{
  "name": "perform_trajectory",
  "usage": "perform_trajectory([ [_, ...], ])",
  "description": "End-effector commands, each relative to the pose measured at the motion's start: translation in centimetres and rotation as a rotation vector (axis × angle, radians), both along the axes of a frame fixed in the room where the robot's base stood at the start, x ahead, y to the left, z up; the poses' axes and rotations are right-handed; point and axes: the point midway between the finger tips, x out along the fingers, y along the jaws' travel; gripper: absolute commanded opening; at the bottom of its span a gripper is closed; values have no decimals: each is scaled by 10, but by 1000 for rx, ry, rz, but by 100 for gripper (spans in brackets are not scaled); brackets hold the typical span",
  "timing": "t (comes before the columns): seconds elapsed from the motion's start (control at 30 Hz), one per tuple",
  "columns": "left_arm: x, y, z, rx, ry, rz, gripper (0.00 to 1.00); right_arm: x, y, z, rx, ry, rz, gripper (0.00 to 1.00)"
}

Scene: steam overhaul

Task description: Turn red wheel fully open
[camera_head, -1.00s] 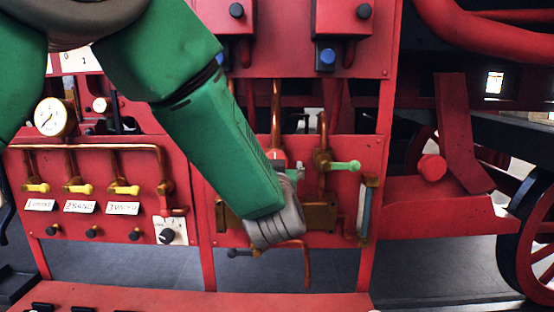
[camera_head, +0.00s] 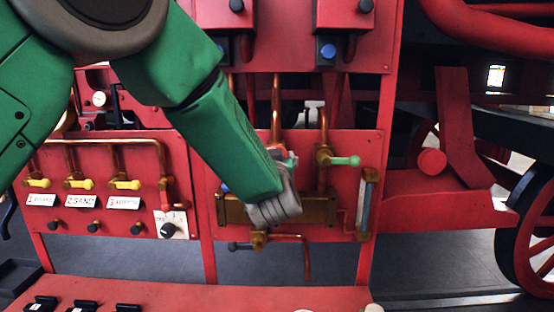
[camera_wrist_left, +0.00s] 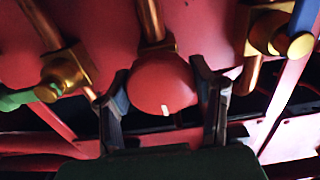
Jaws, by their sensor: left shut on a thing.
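The red wheel (camera_wrist_left: 163,84) is a round red knob with a small white mark near its lower edge in the left wrist view. My left gripper (camera_wrist_left: 163,78) has one dark finger on each side of it and is shut on it. A brass pipe leads to the wheel from above. In the head view my green left arm reaches in from the upper left, and its grey wrist covers most of the wheel and fingers. My right gripper is not in view.
A brass valve with a green lever (camera_head: 344,160) is right of my wrist. A brass plate (camera_head: 318,210) and a dark-handled valve (camera_head: 242,246) lie below. Several yellow levers (camera_head: 80,183) and a black knob (camera_head: 169,229) are on the left panel.

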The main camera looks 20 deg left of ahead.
Motion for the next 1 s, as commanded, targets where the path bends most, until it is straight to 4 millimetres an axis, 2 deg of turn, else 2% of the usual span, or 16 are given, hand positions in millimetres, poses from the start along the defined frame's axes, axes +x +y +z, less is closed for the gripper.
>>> perform_trajectory([
  [0.37, 0, -2, -2, -140, -42, -5, 21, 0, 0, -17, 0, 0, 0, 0],
  [1.0, -1, -2, -4, -708, -205, -4, 21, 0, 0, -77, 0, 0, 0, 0],
])
